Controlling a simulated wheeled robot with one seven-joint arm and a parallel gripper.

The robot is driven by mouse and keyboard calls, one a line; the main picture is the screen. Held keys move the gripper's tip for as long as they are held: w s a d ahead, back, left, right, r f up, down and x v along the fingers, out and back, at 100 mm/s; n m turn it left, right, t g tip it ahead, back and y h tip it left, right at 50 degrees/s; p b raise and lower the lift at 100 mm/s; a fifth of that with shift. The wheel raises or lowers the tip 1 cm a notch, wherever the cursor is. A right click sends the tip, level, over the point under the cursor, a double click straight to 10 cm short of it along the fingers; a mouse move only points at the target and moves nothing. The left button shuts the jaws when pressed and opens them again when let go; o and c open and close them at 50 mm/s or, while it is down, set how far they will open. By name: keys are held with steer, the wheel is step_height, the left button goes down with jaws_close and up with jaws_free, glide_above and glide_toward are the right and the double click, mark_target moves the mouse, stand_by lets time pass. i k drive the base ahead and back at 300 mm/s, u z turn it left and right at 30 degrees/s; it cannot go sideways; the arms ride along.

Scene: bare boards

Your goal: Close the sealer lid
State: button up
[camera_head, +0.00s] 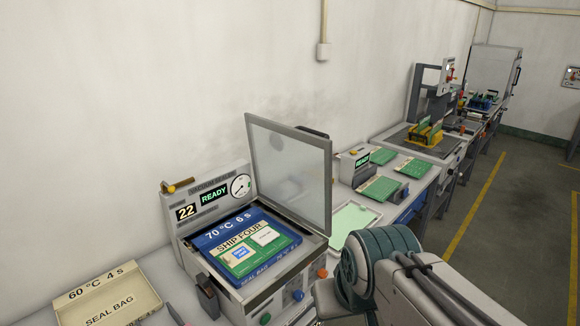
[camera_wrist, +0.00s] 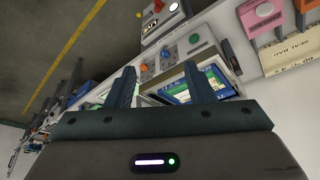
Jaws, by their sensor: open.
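The vacuum sealer (camera_head: 270,298) stands on the bench against the wall, its display reading 22 and READY beside a round gauge. Its clear, grey-framed lid (camera_head: 290,170) is raised, standing steeply up at the sealer's right side. In the open chamber lies a blue tray (camera_head: 213,237) marked 70 °C 6 s, with a green board and labels reading SHIP FOUR and SEAL BAG. In the wrist view my gripper (camera_wrist: 165,85) is open and empty, with the sealer (camera_wrist: 180,52) beyond its fingers. The head view shows my arm at lower right, but its fingers are not visible there.
A cream seal-bag tray (camera_head: 110,298) marked 60 °C 4 s lies left of the sealer. More machines line the wall; the floor (camera_head: 530,220) at right is clear.

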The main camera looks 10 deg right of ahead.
mark_target(266, 188)
steer(key=k, duration=0.5)
steer(key=z, duration=1.75)
steer(key=i, duration=2.7)
steer(key=u, duration=3.45)
